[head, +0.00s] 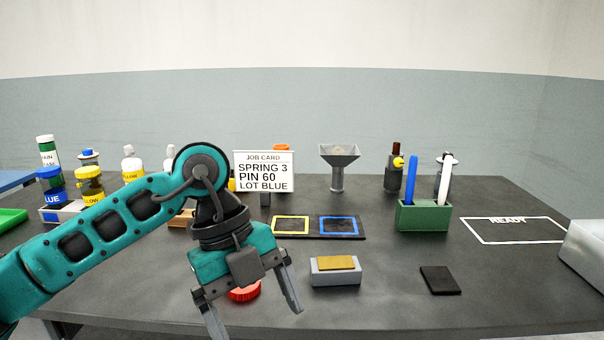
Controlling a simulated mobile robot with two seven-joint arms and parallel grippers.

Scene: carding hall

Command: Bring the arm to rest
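My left arm reaches in from the left over the dark table (400,290). Its gripper (256,318) hangs fingers down near the front edge, with the two fingers spread apart and nothing between them that I can see. A red round thing (244,293) lies behind the gripper and is partly hidden by it. My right gripper is not in view.
A grey block with a tan top (335,278) and a black pad (440,280) lie right of the gripper. Behind are a job card (264,171), a two-square mat (297,226), a funnel (338,155) and a green pen holder (424,222). The READY outline (510,240) is empty.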

